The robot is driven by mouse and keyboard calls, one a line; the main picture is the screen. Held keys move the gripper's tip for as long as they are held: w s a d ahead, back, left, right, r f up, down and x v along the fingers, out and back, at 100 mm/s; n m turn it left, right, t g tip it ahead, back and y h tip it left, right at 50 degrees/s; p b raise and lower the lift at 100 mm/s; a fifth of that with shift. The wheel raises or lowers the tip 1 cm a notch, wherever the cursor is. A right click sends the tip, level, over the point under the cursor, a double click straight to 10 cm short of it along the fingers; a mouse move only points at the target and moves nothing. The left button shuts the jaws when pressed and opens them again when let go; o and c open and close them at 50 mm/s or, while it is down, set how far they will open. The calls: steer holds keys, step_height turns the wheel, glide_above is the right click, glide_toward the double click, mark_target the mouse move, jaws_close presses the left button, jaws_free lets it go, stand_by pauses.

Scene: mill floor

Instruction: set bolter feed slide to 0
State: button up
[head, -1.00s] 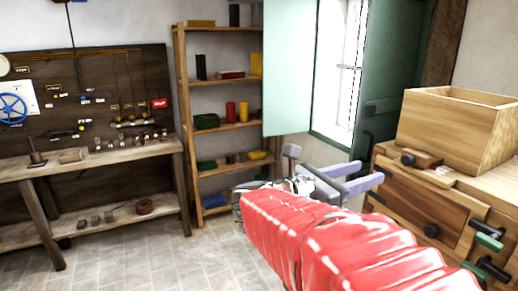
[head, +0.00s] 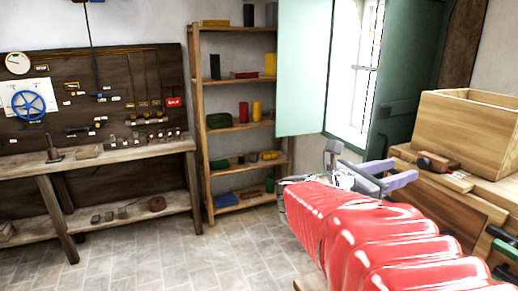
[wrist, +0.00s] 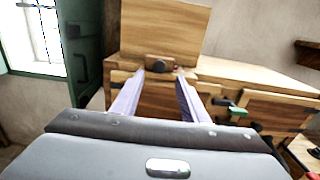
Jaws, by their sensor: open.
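A wooden cabinet (head: 452,195) stands at the right. A small wooden block with a dark round knob (head: 424,162) sits on its top edge, with a pale strip beside it; this looks like the slide, but I cannot read any marks. In the wrist view the knob (wrist: 160,64) shows just beyond and between my fingertips. My gripper (head: 405,170) is open and empty, its two lavender fingers pointing at the cabinet. In the wrist view my gripper (wrist: 161,75) looks apart from the knob, though the gap is hard to judge.
An open wooden box (head: 465,125) stands on the cabinet, behind the knob. Green-handled fittings (head: 503,237) stick out at its front right. A green shutter (head: 400,85) and window are behind. A shelf (head: 195,130) and workbench (head: 120,150) stand left; the floor between is clear.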

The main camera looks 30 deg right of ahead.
mark_target(422, 164)
steer(key=shift+s+d, duration=0.2)
steer(key=shift+d, duration=1.05)
steer(key=shift+s+d, duration=0.2)
steer(key=shift+d, duration=1.1)
steer(key=shift+s+d, duration=0.2)
steer(key=shift+d, duration=1.05)
steer(key=shift+c, duration=0.2)
jaws_close()
